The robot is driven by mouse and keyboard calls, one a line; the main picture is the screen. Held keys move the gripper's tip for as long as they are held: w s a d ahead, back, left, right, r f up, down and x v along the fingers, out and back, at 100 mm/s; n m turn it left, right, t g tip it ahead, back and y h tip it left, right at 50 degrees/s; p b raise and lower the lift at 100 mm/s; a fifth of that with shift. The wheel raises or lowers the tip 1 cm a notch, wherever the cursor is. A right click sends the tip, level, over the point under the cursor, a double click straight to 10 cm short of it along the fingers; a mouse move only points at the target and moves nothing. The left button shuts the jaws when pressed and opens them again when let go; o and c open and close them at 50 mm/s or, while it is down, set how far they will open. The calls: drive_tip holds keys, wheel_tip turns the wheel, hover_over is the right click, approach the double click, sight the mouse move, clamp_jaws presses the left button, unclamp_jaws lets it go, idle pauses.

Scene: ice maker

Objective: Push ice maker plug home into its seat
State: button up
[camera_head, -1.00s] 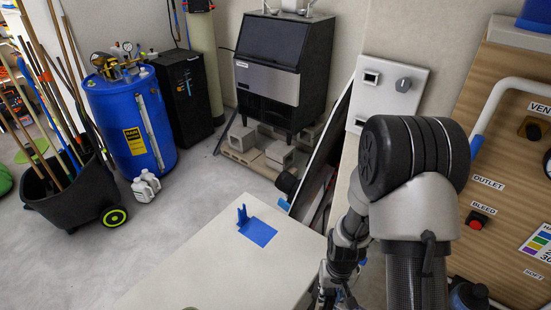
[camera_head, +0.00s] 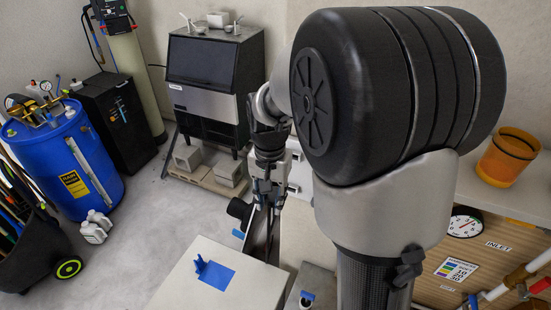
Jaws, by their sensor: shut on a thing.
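My gripper (camera_head: 267,190) points down in front of the wall, right of the ice maker. It is shut on a small dark thing, apparently the plug, whose shape is hard to make out. The ice maker (camera_head: 207,85), a black and steel box, stands on blocks at the back. A pale wall panel (camera_head: 300,177) is just behind and to the right of my gripper, largely hidden by my arm. Its sockets cannot be made out now, nor whether the plug touches it.
A pale table (camera_head: 178,290) with a blue patch (camera_head: 216,278) and a small blue holder (camera_head: 200,264) is below. A dark leaning panel is behind my gripper. An orange pot (camera_head: 506,158) stands on the right shelf.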

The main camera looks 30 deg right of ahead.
drive_tip(key=shift+m, duration=0.6)
drive_tip(key=r, duration=0.2)
drive_tip(key=r+p, duration=0.1)
drive_tip(key=r, duration=0.1)
drive_tip(key=d+r, duration=0.1)
drive_tip(key=r, duration=0.1)
drive_tip(key=shift+s+p, duration=0.35)
drive_tip(key=w+d+p, duration=0.1)
drive_tip(key=w+d, duration=0.3)
drive_tip(key=d, duration=0.1)
drive_tip(key=shift+w+d+p, duration=0.4)
drive_tip(key=shift+d+p, duration=0.15)
drive_tip(key=shift+p, duration=0.05)
drive_tip(key=o, duration=0.9)
drive_tip(key=shift+f, duration=0.1)
drive_tip(key=shift+o, duration=1.1)
wheel_tip(320, 180, up, 12)
